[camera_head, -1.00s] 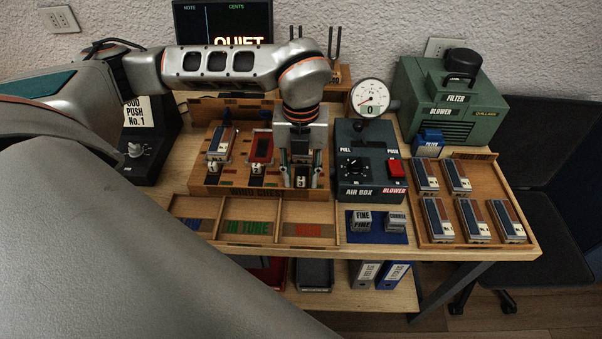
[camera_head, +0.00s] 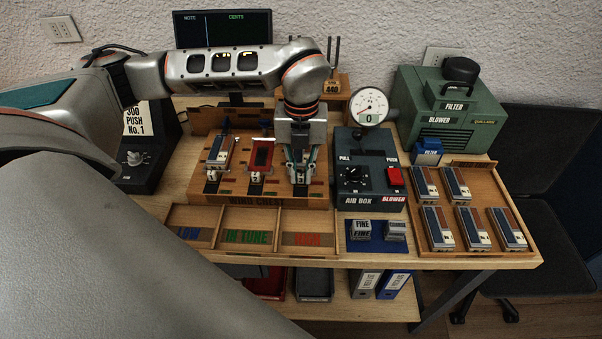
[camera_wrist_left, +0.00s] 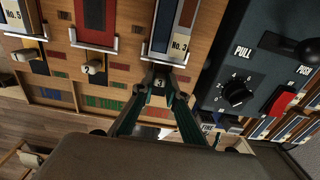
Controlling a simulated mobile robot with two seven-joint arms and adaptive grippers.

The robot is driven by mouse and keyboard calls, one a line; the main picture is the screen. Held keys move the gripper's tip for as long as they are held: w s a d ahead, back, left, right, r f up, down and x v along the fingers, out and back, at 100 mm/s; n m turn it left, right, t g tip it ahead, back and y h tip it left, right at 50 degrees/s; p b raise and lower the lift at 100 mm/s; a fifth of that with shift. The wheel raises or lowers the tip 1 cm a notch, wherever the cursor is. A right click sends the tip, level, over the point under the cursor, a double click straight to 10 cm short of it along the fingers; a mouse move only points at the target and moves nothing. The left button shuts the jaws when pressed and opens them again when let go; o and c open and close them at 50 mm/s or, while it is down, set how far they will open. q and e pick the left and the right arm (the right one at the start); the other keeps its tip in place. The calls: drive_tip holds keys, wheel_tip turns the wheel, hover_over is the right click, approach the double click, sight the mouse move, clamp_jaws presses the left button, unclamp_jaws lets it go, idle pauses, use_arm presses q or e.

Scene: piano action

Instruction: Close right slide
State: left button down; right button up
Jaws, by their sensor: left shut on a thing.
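The wind chest (camera_head: 205,188) is a wooden block on the table with three slide tabs along its front. The right slide (camera_wrist_left: 158,84) has a small tab marked 3, in front of the No. 3 reed block (camera_wrist_left: 176,28). My left gripper (camera_head: 300,172) comes down from above at the chest's right end. In the left wrist view its two green-sided fingers (camera_wrist_left: 159,92) are shut on this tab. In the head view the gripper hides most of the No. 3 block. The middle slide tab (camera_wrist_left: 95,67) and left slide tab (camera_wrist_left: 27,55) stand free. My right gripper is out of view.
The air box (camera_head: 368,175), with a knob and red button, stands close to the right of the chest. A compartment tray (camera_head: 265,241) lies in front. A gauge (camera_head: 369,106) stands behind. A wooden tray (camera_head: 475,247) with several reed blocks is at the right.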

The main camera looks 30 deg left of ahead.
use_arm(q)
drive_tip(key=c, duration=2)
unclamp_jaws()
drive_tip(key=shift+w+a, duration=0.15)
drive_tip(key=shift+w, duration=0.1)
drive_tip(key=shift+r, duration=0.1)
wheel_tip(320, 180, up, 12)
